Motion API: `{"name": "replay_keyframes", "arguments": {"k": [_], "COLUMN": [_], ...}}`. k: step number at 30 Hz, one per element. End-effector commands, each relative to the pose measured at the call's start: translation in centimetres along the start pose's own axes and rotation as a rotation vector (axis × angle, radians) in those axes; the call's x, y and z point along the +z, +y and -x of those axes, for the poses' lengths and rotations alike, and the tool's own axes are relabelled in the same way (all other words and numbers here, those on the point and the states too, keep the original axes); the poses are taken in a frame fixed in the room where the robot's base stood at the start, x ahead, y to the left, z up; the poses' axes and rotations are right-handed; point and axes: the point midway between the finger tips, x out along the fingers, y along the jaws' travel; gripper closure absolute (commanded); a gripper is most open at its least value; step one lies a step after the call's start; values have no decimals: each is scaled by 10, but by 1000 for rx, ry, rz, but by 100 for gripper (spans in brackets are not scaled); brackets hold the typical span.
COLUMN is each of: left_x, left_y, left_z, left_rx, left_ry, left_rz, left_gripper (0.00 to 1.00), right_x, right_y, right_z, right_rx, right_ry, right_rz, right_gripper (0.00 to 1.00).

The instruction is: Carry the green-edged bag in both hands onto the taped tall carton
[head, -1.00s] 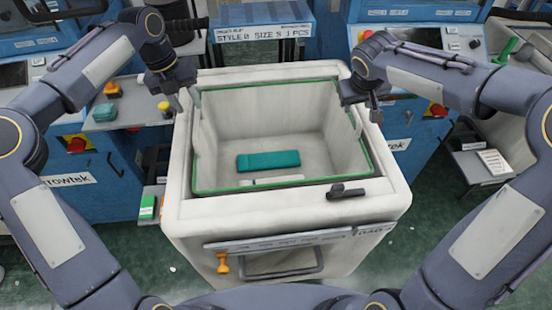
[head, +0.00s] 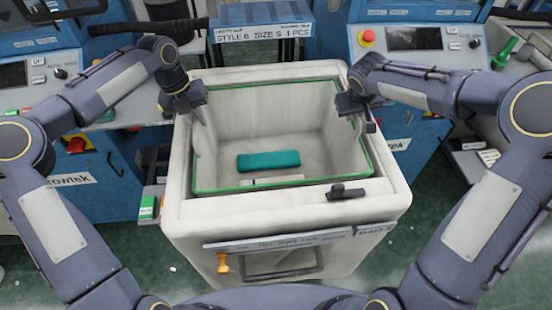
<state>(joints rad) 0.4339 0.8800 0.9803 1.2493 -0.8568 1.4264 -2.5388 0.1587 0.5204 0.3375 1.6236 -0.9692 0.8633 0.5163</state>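The green-edged bag (head: 205,187) sits open inside a large off-white bin (head: 190,210) in front of me, its green edging running around the inside of the bin's mouth. A teal folded bundle (head: 268,160) lies on its floor. My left gripper (head: 200,115) is at the bag's left edge, toward the back. My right gripper (head: 355,118) is at the right edge, opposite. The fingers are small and partly hidden, so I cannot tell whether either is closed on the edge. I cannot make out a taped tall carton.
A black latch-like piece (head: 347,192) sits on the bin's front rim, and an orange tag (head: 222,263) hangs on its front. Blue machines (head: 90,190) stand close behind and to both sides. A blue stand with a size label (head: 262,32) is behind. Green floor shows at the lower left.

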Motion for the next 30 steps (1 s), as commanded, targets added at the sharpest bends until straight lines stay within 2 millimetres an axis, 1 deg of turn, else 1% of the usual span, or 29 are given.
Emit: {"name": "replay_keyframes", "arguments": {"k": [1, 3, 17, 23, 30], "left_x": [0, 0, 0, 0, 0], "left_y": [0, 0, 0, -3, -9], "left_z": [0, 0, 3, 18, 44], "left_rx": [0, 0, 0, 0, 0], "left_ry": [0, 0, -2, -2, -2], "left_rz": [0, 0, 0, 0, 0], "left_gripper": [94, 100, 100, 100, 100], "right_x": [0, 0, -1, -7, -17], "right_y": [0, 0, 0, 3, 9], "right_z": [0, 0, 3, 16, 41], "right_rx": [0, 0, 0, 0, 0], "right_ry": [0, 0, 2, 2, 1], "right_rz": [0, 0, 0, 0, 0], "right_gripper": [90, 100, 100, 100, 100]}}
